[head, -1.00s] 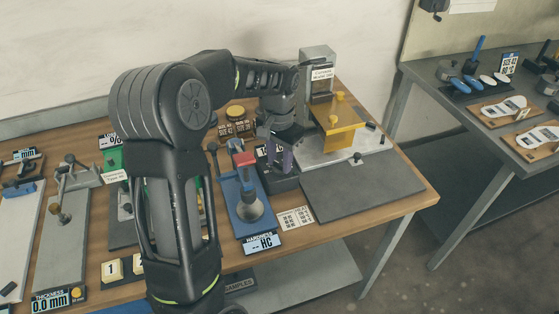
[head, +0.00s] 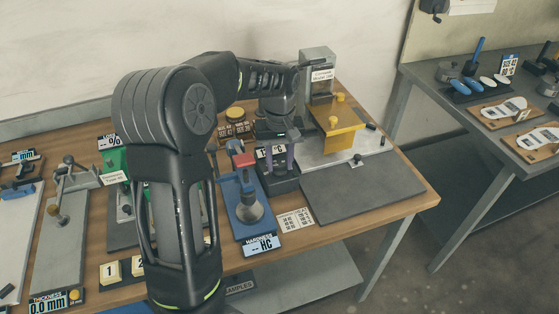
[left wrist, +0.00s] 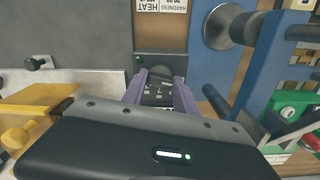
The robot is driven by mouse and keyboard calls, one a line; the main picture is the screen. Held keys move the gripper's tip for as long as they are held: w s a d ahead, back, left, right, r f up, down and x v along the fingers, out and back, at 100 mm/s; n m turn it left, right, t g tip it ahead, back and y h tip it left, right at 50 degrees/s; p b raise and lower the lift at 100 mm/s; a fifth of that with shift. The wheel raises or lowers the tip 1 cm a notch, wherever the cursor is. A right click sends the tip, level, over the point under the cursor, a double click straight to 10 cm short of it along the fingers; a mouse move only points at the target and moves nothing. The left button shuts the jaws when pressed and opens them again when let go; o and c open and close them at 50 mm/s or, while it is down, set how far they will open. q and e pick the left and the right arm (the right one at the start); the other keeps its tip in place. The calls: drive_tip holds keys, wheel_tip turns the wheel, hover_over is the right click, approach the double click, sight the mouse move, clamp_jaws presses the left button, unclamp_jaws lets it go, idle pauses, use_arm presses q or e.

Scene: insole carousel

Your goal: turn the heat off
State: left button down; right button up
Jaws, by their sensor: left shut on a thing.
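A small black heater box (head: 284,184) stands near the back right of the wooden bench. A white display on it is partly hidden by my gripper. My left gripper (head: 280,164) reaches down over this box with its purple fingers. In the left wrist view, the purple fingers (left wrist: 162,92) straddle the dark dial (left wrist: 160,73) on the box, with small white marks near it. The gripper is shut on this dial. The exact dial setting is too small to read. My right gripper is in neither view.
A blue hardness tester (head: 247,208) stands close left of the box. A yellow press (head: 341,128) and grey plate (head: 365,190) lie to the right. A printed card (head: 295,220) lies in front. A second table (head: 490,120) stands at the right.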

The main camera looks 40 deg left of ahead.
sight(280, 165)
use_arm(q)
drive_tip(key=shift+r, duration=0.1)
idle(0.4)
drive_tip(key=c, duration=1)
unclamp_jaws()
drive_tip(key=shift+o, duration=0.2)
wheel_tip(280, 165, up, 8)
drive_tip(key=shift+f+b, duration=0.15)
drive_tip(key=shift+b, duration=0.3)
